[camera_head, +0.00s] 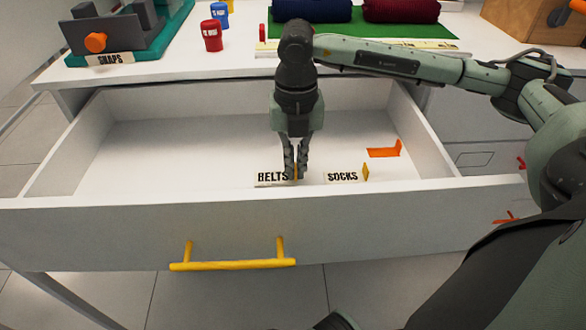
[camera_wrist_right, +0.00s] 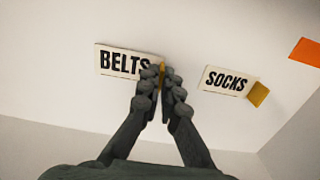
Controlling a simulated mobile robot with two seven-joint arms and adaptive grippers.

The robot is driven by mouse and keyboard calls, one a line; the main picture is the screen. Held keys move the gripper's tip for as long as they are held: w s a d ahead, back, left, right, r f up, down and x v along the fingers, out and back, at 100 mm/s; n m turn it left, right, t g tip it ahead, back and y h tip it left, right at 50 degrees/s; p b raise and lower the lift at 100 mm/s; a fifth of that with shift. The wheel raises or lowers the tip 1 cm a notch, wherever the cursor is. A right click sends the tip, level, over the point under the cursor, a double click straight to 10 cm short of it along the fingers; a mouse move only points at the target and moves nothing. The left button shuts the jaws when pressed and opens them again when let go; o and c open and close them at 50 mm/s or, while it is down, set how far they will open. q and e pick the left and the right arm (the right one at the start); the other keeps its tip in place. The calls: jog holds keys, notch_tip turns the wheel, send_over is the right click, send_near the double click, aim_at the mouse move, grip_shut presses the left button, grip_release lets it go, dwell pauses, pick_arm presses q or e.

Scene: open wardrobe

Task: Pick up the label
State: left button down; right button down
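The BELTS label (camera_head: 273,177) is a small white strip with black letters and a yellow tab, lying at the front of the open drawer. The SOCKS label (camera_head: 342,177), also with a yellow tab, lies just right of it. Both show in the right wrist view, BELTS (camera_wrist_right: 122,62) and SOCKS (camera_wrist_right: 225,81). My right gripper (camera_head: 296,174) points down into the drawer, its fingertips (camera_wrist_right: 162,72) close together on either side of the BELTS tab, which they partly hide. My left gripper is not in view.
The white drawer (camera_head: 120,225) has a yellow handle (camera_head: 232,264) and high walls around my gripper. An orange bracket (camera_head: 385,150) sits at its right. The drawer floor at left is clear.

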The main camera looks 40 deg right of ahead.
notch_tip(320, 180, up, 3)
jog(key=shift+w+f, duration=0.1)
jog(key=s+a+r, duration=0.2)
jog(key=a+r, duration=0.5)
jog(key=a, duration=0.4)
jog(key=shift+s+a+r, duration=0.15)
jog(key=shift+s+a, duration=0.1)
jog(key=shift+s, duration=0.05)
dwell(0.3)
